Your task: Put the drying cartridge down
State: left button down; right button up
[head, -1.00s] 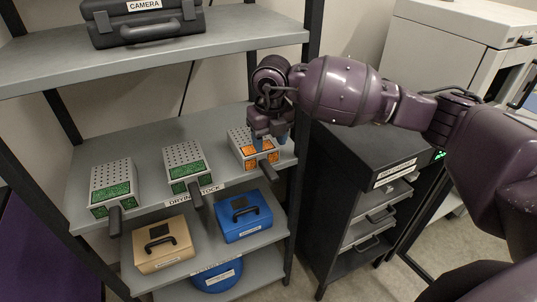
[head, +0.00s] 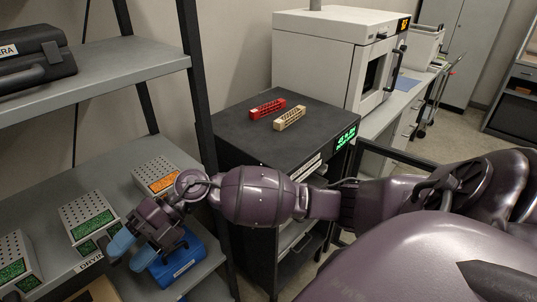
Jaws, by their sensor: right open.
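The drying cartridge with the orange panels (head: 154,173) stands upright on the middle shelf (head: 75,178), at its right end. It is a light, perforated box; its lower front is partly hidden by my right arm. My right gripper (head: 132,249), with blue fingertips, is open and empty. It is in front of the shelf, below and left of the orange cartridge in the picture, apart from it. Two similar cartridges with green panels stand to the left: one (head: 85,216) in the middle and one (head: 12,262) at the picture's left edge. My left gripper is not in view.
A blue case (head: 182,268) lies on the lower shelf, behind my gripper. A black cabinet (head: 235,130) with a red lattice piece (head: 267,108) and a tan one (head: 290,118) on top stands right of the rack. A black case (head: 35,55) is on the upper shelf.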

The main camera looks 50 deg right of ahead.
jog(key=d+f+m+t+h, duration=0.35)
jog(key=d+m+t, duration=0.25)
jog(key=m+t, duration=0.55)
jog(key=d+f+m+t+h, duration=0.3)
jog(key=d+f+m+t, duration=0.4)
jog(key=m, duration=0.7)
jog(key=s+d+f+m+g+h, duration=0.2)
jog(key=s+d+f+m+h, duration=0.2)
jog(key=s+f, duration=0.2)
jog(key=s+d+f+m+g+h, duration=0.3)
jog(key=s+d+f+m+h, duration=0.1)
jog(key=s+f, duration=0.3)
jog(key=shift+s+d+m, duration=0.15)
jog(key=shift+s+m, duration=0.3)
jog(key=shift+s, duration=0.25)
jog(key=shift+h, duration=0.25)
jog(key=shift+c, duration=0.2)
